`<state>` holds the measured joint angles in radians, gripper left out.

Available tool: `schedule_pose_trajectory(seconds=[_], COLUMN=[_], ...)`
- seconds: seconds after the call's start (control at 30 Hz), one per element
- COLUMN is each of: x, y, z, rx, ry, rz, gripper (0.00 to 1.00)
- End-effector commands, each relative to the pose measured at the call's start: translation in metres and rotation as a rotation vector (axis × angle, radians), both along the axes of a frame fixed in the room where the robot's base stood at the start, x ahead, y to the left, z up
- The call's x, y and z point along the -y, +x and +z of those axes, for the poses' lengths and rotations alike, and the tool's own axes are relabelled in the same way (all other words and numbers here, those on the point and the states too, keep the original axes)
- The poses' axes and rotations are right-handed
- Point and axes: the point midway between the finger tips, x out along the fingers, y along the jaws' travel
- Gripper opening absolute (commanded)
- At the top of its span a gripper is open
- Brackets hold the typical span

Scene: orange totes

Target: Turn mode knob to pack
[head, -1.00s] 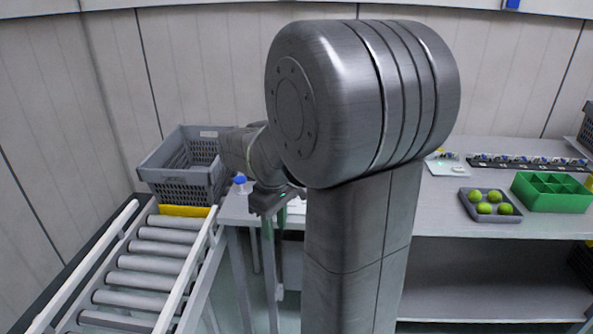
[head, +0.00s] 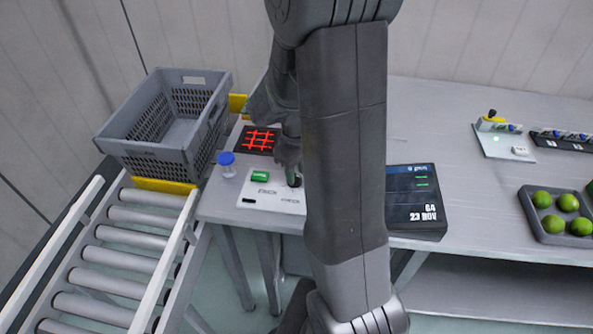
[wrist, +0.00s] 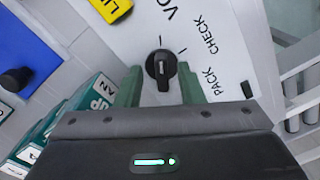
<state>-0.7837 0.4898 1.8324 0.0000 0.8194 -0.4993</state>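The mode knob (wrist: 161,68) is black and round with a raised grip bar. It sits on a white panel (wrist: 226,30) printed with PACK and CHECK. In the wrist view a white mark on the knob faces a short tick at the top, away from the PACK lettering. My gripper (wrist: 162,83) has its two green fingers open, one on each side of the knob's lower part, with gaps visible. In the head view the knob (head: 295,178) shows just below my gripper (head: 288,160), partly hidden by my arm.
A green button (head: 260,176) and a blue-capped bottle (head: 227,164) are near the knob. A red-grid pad (head: 257,140) lies behind. A dark display (head: 414,199) stands right of my arm. A grey crate (head: 175,123) sits at the conveyor's end (head: 130,235).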

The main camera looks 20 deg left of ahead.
Motion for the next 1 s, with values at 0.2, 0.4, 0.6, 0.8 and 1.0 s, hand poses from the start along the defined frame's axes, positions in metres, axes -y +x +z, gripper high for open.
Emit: schedule_pose_trajectory(seconds=[0.2,0.4,0.6,0.8,1.0], x=[0.0002,0.0002,0.0001,0.0000,-0.0003], y=[-0.0003,-0.0002,-0.0001,-0.0001,-0.0003], z=[-0.0067,-0.0064,-0.0062,-0.0062,-0.0063], rx=[0.000,0.000,0.000,0.000,0.000], ry=[-0.001,0.000,0.000,0.000,0.001], rz=[0.000,0.000,0.000,-0.008,-0.067], gripper=[0.35,0.29,0.00,0.00,0.00])
